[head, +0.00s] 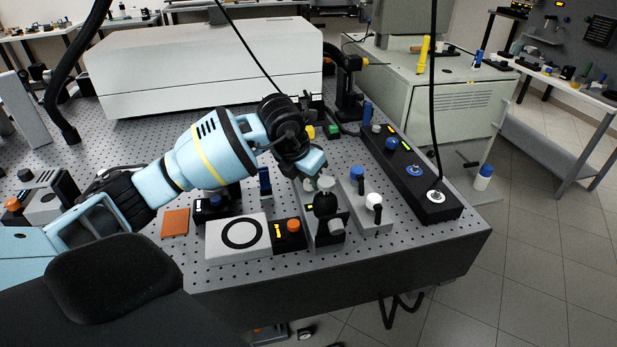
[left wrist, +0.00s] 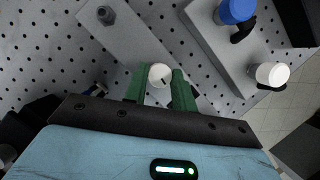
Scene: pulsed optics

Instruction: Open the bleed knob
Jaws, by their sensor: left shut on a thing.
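A pale round knob, taken as the bleed knob (left wrist: 160,74), sits between the two green fingers of my left gripper (left wrist: 158,88) in the left wrist view. The fingers are shut on its sides, and a small dark mark shows on its top. In the head view my left gripper (head: 317,178) reaches down from the left over a grey plate near the front of the bench. The knob (head: 326,183) shows there as a small grey cap beside the fingertips, above a black rounded body (head: 325,203). My right gripper is not in view.
To the right stand a blue-capped valve (head: 357,173) and a white-capped one (head: 374,200). A long black box (head: 408,178) lies beyond. A white plate with a black ring (head: 240,235) and an orange-knobbed box (head: 289,232) are close in front. A large white housing (head: 200,65) stands behind.

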